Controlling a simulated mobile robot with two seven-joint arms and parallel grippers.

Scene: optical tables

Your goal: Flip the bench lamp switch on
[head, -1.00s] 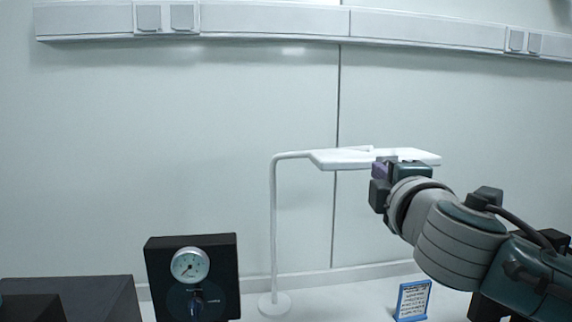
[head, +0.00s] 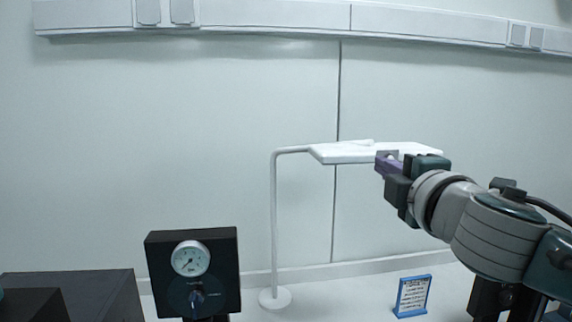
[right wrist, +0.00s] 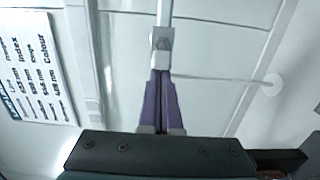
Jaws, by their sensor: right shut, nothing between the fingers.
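The white bench lamp (head: 274,225) stands on a round base, with its flat head (head: 350,154) reaching right. Its base also shows in the right wrist view (right wrist: 272,85). My right gripper (head: 385,160) is at the lamp head's right part, overlapping it in the head view. Its purple fingers are together and empty in the right wrist view (right wrist: 160,85). A small pale block with a round mark (right wrist: 162,42) sits at the fingertips there. I cannot tell for sure whether it is the lamp's switch or whether the fingers touch it. My left gripper is out of view.
A black panel with a round gauge (head: 190,258) and a knob stands left of the lamp. Dark boxes (head: 80,290) are at the lower left. A blue-framed card (head: 412,296) stands on the white table, right of the lamp base. The wall is behind.

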